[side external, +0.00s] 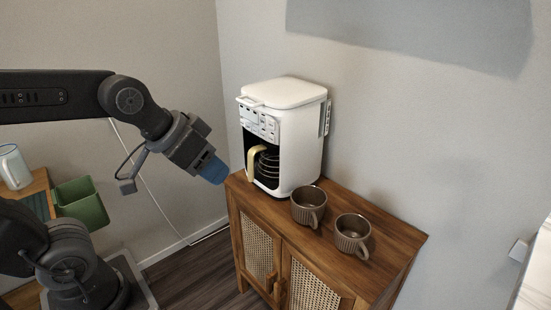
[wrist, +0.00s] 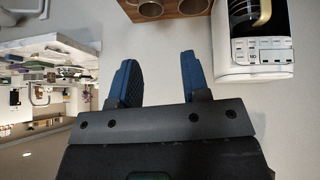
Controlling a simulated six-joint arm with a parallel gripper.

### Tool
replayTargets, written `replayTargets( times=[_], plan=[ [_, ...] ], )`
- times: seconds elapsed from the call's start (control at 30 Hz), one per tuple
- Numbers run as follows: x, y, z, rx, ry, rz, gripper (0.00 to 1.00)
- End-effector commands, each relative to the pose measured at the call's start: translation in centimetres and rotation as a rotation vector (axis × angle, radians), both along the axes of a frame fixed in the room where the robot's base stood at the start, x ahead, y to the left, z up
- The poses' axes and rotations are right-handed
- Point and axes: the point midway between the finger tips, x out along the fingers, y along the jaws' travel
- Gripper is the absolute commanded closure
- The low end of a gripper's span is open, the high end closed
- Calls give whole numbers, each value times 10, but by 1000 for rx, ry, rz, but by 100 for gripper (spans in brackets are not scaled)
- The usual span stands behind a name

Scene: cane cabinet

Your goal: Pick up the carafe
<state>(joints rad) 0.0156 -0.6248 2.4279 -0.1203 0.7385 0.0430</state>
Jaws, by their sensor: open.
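The carafe (side external: 267,165) sits inside the white coffee maker (side external: 297,134), its pale yellow handle facing out toward my arm's side. In the wrist view, part of the carafe (wrist: 248,14) shows at the top right in the coffee maker (wrist: 252,70), which appears upside down. My gripper (side external: 216,172) is just left of the coffee maker in the side view, in front of the carafe's handle and apart from it. In the wrist view my gripper's blue fingers (wrist: 158,75) are spread with nothing between them. The far part of the carafe is hidden inside the machine.
Two ribbed brown mugs (side external: 308,206) (side external: 352,235) stand on the wooden cane cabinet (side external: 400,240), right of the coffee maker. A wall stands behind. A green bin (side external: 82,205) and a pale cup (side external: 14,168) are at the far left.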

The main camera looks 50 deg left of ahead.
Motion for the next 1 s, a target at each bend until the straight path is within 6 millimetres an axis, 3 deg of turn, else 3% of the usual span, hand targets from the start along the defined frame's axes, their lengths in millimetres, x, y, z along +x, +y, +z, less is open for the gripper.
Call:
replayTargets(
  times=[0.1,0.23,0.37,0.47,0.6,0.73,0.87,1.0],
  plan=[
    [64,-17,22,-105,-123,14,57],
    [139,-24,42,-202,-276,88,57],
    [209,-19,48,-256,-415,212,57],
    [258,-7,41,-263,-506,337,57],
    [313,18,13,-220,-603,543,57],
    [346,47,-29,-117,-661,752,57],
    [358,75,-85,45,-678,962,57],
    [346,99,-152,279,-653,1173,57]
  ],
)
